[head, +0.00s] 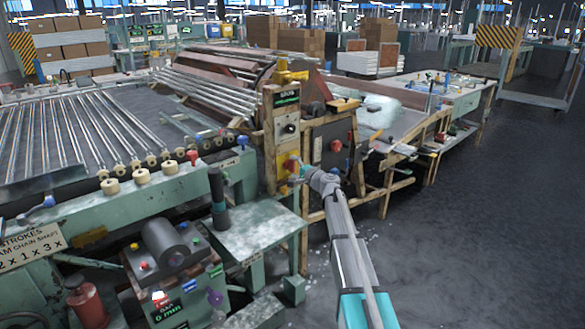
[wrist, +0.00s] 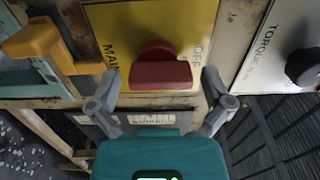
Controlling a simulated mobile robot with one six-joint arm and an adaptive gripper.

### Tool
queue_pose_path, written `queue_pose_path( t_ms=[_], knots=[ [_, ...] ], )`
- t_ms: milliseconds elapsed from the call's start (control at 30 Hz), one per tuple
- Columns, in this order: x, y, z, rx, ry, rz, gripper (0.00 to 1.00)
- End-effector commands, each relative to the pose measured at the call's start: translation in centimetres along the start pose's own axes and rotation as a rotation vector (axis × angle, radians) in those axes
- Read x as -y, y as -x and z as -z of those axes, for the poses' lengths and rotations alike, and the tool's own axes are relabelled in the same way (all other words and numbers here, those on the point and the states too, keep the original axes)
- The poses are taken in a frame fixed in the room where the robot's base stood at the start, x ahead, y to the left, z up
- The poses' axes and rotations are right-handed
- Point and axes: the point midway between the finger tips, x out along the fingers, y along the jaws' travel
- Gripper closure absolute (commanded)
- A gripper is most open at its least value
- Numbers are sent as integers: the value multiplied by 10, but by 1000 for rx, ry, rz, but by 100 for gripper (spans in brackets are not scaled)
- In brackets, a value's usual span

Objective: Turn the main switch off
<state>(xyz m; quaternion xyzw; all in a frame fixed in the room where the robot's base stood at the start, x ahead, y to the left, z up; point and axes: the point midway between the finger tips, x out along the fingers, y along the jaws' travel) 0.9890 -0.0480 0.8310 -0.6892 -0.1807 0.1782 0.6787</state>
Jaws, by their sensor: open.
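The main switch is a red rotary knob (wrist: 160,74) on a yellow plate (wrist: 112,24) marked MAIN and OFF in the wrist view. Its grip bar lies level across the picture, with OFF lettered to its right. My gripper (wrist: 161,80) is open, with one grey finger on each side of the knob. I cannot tell whether the fingers touch it. In the head view my gripper (head: 303,170) is at the yellow plate (head: 283,166) on the machine's post, and the knob is mostly hidden there.
A black knob (wrist: 304,67) on a TORQUE plate is to the right of the switch. A yellow part (wrist: 42,42) is close on the left. In the head view, a dark panel with a red knob (head: 335,145) stands right of the post. Open floor (head: 460,240) lies at right.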

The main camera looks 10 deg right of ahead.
Motion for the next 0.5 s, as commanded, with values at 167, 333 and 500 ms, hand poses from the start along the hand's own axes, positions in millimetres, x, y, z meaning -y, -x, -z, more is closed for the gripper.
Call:
queue_pose_path(
  t_ms=[167,333,500],
  knots=[
    [0,18,-1,-2,0,0,0],
    [0,43,-1,-2,0,0,0],
    [0,71,-1,-2,0,0,0]
  ],
)
